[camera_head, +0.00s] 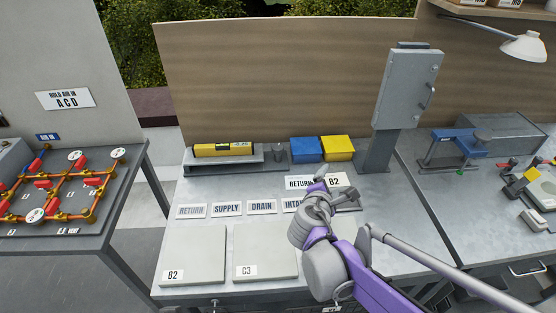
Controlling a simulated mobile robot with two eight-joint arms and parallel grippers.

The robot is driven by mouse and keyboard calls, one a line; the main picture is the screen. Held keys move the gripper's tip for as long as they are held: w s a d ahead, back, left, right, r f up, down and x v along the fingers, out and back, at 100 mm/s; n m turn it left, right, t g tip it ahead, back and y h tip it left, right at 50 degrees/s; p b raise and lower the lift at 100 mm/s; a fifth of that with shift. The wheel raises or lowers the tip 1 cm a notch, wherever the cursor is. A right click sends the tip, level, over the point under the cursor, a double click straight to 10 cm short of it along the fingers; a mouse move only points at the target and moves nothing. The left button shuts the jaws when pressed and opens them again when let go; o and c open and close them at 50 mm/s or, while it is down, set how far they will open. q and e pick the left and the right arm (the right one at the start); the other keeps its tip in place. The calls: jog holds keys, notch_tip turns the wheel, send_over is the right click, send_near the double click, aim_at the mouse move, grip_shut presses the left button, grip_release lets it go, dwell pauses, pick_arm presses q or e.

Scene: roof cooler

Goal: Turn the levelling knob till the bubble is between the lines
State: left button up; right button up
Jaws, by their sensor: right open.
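A yellow spirit level (225,149) lies on a grey platform (205,162) at the back left of the middle bench. Its dark window is too small here for me to tell where the bubble sits between the lines. A small grey upright cylinder (279,153), which looks like the levelling knob, stands at the platform's right end. My right gripper (349,198) is open and empty, over the bench, to the right of and nearer than the knob. It is apart from the knob. My left gripper is out of view.
Blue (306,149) and yellow (338,147) boxes stand right of the knob. A grey cabinet on a post (408,90) rises behind my right gripper. Labels and two pale plates (193,257) lie in front. A wooden panel (280,75) closes off the back.

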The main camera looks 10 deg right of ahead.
aim_at(278, 151)
jog(key=w+a+f+n+t+b, duration=0.1)
jog(key=w+a+n, duration=0.1)
jog(key=w+a+f+n+t+b, duration=0.1)
jog(key=w+a+n, duration=0.1)
jog(key=w+n, duration=0.1)
jog(key=w+a+f+n+t+y+b, duration=0.1)
jog(key=w+a+f+n, duration=0.1)
jog(key=w+a+n, duration=0.1)
jog(key=shift+w+a, duration=0.1)
jog(key=w+a+n+t, duration=0.1)
jog(key=a+n, duration=0.1)
jog(key=w+a+f+n+y+b, duration=0.1)
jog(key=a+n, duration=0.1)
jog(key=w+a+f+n+t+b, duration=0.1)
jog(key=a+n, duration=0.1)
jog(key=shift+w+t+y, duration=0.3)
jog(key=shift+w, duration=0.1)
jog(key=shift+w+a+n, duration=0.2)
jog(key=shift+w+n, duration=0.05)
jog(key=shift+n, duration=0.05)
pick_arm(q)
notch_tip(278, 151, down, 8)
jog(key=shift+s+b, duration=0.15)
jog(key=shift+b, duration=0.2)
pick_arm(e)
jog(key=x, duration=1)
jog(key=shift+w+r, duration=0.1)
jog(key=shift+w, duration=0.2)
